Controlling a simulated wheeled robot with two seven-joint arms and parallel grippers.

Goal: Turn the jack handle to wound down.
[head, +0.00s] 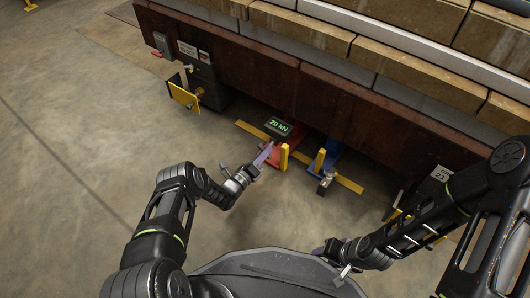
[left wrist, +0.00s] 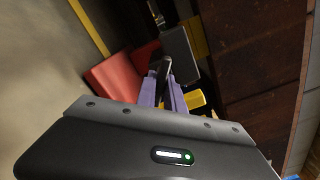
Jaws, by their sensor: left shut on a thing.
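A red jack (head: 272,159) stands low under the edge of the dark rusty frame, with a yellow post (head: 284,157) beside it and a display reading 20 kN (head: 278,126) above it. My left gripper (head: 264,153) reaches it from the left. In the left wrist view its purple fingers (left wrist: 169,88) are closed around a dark jack handle (left wrist: 161,66), with the red jack body (left wrist: 112,76) just beyond. The handle is mostly hidden by the fingers in the head view.
A blue jack (head: 332,158) with a yellow post (head: 319,161) stands to the right. A yellow bar (head: 349,184) lies on the floor by the jacks. A dark control box (head: 205,80) with a yellow flap (head: 184,94) is at the left. The floor (head: 80,180) at left is clear.

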